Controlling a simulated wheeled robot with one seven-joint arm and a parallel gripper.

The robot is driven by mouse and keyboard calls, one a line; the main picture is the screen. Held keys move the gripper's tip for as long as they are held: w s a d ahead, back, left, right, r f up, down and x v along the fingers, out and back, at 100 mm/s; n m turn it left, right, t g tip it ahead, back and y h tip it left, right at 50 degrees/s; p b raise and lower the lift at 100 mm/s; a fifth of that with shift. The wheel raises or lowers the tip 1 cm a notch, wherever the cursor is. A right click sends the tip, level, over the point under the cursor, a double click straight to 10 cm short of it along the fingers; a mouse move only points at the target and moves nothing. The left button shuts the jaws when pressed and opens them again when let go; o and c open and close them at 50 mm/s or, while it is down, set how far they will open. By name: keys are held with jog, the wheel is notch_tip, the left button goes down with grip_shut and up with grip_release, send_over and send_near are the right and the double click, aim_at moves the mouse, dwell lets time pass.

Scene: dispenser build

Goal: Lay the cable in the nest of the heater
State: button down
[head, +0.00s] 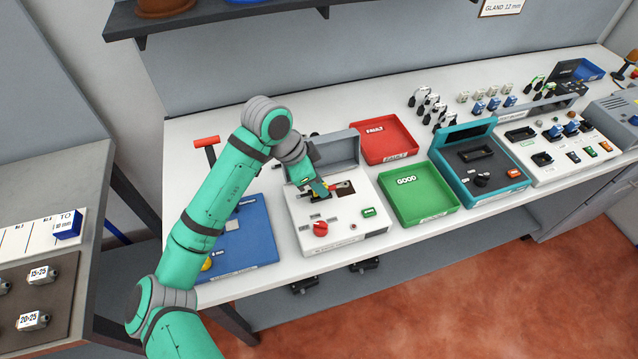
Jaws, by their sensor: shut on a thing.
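The white machine (362,240) that I take to be the heater stands on the bench, with a grey hood at its back, a red knob and a green button. A dark recess with a brown part (345,188) on its top appears to be the nest. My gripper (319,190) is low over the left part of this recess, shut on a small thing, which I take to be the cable. The cable is mostly hidden by the gripper and too small to make out. I cannot tell whether it touches the nest.
A blue board (262,240) lies left of the heater, partly behind my arm. A red tray (400,150) and a green GOOD tray (420,208) stand to its right, then a teal machine (510,186). A shelf (215,18) overhangs the back. The bench front edge is close to the heater.

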jog(key=shift+s+a+f, duration=0.1)
jog(key=shift+s+f, duration=0.05)
jog(key=shift+f, duration=0.5)
dwell(0.6)
jog(key=c, duration=1.7)
grip_release()
jog(key=shift+c, duration=1.4)
jog(key=shift+r, duration=0.4)
jog(key=shift+o, duration=0.8)
jog(key=shift+r, duration=3.3)
jog(key=shift+w, duration=0.2)
